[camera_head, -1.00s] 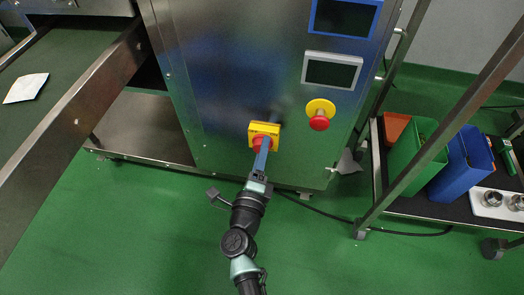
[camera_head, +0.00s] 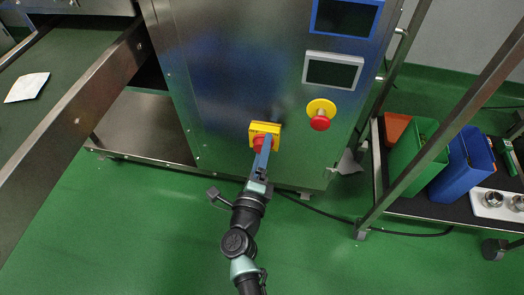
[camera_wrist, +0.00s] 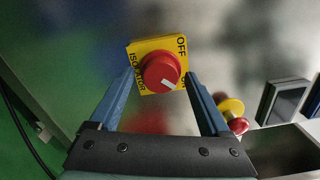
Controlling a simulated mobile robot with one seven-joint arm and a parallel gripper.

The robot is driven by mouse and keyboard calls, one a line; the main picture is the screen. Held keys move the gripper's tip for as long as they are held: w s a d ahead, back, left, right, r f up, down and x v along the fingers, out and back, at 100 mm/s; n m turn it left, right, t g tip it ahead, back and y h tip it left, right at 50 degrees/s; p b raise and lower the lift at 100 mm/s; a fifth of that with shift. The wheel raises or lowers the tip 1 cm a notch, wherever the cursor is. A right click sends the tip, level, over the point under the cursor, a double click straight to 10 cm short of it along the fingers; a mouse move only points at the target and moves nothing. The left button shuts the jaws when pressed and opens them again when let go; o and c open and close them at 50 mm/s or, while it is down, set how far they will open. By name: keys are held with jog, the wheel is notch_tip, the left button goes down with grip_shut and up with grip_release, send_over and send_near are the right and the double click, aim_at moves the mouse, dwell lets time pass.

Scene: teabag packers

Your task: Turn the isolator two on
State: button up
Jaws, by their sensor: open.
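The isolator is a red round knob (camera_wrist: 160,71) on a yellow square plate (camera_wrist: 148,45), marked OFF and ISOLATOR in the wrist view. Other letters at its right edge, perhaps ON, are partly hidden by a finger. The knob's white mark points to the lower right. In the head view the yellow plate (camera_head: 264,127) is low on the steel cabinet; the knob (camera_head: 259,143) is partly behind my fingers. My gripper (camera_wrist: 159,74) is open, its blue fingers on either side of the knob. I cannot tell whether they touch it. No number is readable.
A red stop button (camera_head: 320,122) on a yellow disc sits to the right, also in the wrist view (camera_wrist: 238,125). Two screens (camera_head: 333,71) (camera_head: 345,17) are above it. A cart with a green bin (camera_head: 408,160) and a blue bin (camera_head: 462,168) stands right. Green floor is open below.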

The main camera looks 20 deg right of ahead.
jog(key=p+v, duration=0.4)
jog(key=v, duration=0.9)
jog(key=shift+p, duration=0.4)
jog(key=w+a+r+n+t+y+p, duration=0.25)
jog(key=w+r+n, duration=0.2)
jog(key=r, duration=0.95)
jog(key=w+a+r+n+t+y+p, duration=0.1)
jog(key=w+a+r+n+t+y, duration=0.35)
jog(key=r, duration=0.85)
jog(key=w+a+r+n+t+y+p, duration=0.1)
jog(key=w+a+r+n+t+y, duration=0.3)
jog(key=r, duration=1)
jog(key=s+d+r+n+p, duration=0.1)
jog(key=s+r+n+p, duration=0.3)
jog(key=r, duration=0.8)
jog(key=s+r+n+t+h+p, duration=0.1)
jog(key=s+r+n, duration=0.5)
jog(key=r, duration=0.5)
jog(key=s+d+r+n+p, duration=0.1)
jog(key=s+r+n+p, duration=0.3)
jog(key=r, duration=0.8)
notch_tip(320, 180, up, 35)
jog(key=n+p, duration=0.1)
jog(key=p, duration=3.3)
jog(key=shift+s, duration=0.2)
